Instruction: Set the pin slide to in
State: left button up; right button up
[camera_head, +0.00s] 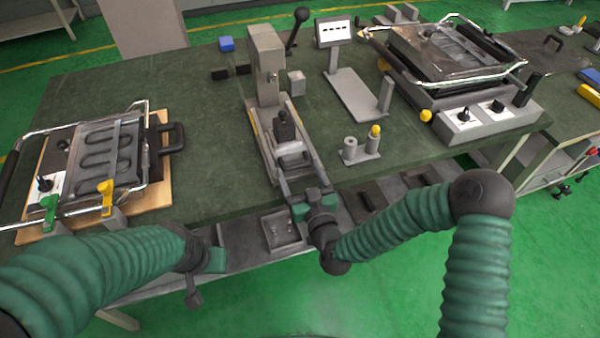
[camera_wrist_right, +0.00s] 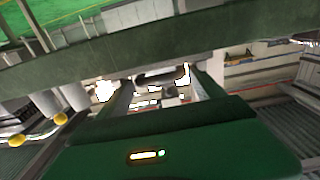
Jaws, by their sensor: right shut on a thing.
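A grey press-like fixture (camera_head: 266,65) stands on the green table at the middle, with a long grey base and a black-handled slide (camera_head: 285,127) on it, which I take to be the pin slide. My right gripper (camera_head: 295,163) reaches over the table's front edge to the near end of this slide. Its two fingers sit on either side of the slide's grey near part, shut on it. In the right wrist view, the fingers (camera_wrist_right: 165,90) frame a small dark and grey part, its details hard to make out. My left gripper (camera_head: 193,290) hangs in front of the table, away from the fixture; its jaws are unclear.
A heater unit on a wooden board (camera_head: 158,205) lies at left. A larger heater unit (camera_head: 470,115) with knobs stands at right. A display stand (camera_head: 333,35) and small grey cylinders (camera_head: 350,148) are near the fixture. Below the front edge is a shelf with trays (camera_head: 282,232).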

aim_at(289, 147)
jog(key=b+x, duration=0.1)
jog(key=x, duration=0.7)
jog(key=shift+f, duration=0.1)
jog(key=o, duration=2.1)
jog(key=shift+c, duration=0.2)
jog(key=p+v, duration=0.1)
jog(key=v, duration=1.5)
jog(key=shift+s+d, duration=0.15)
jog(key=shift+s, duration=0.2)
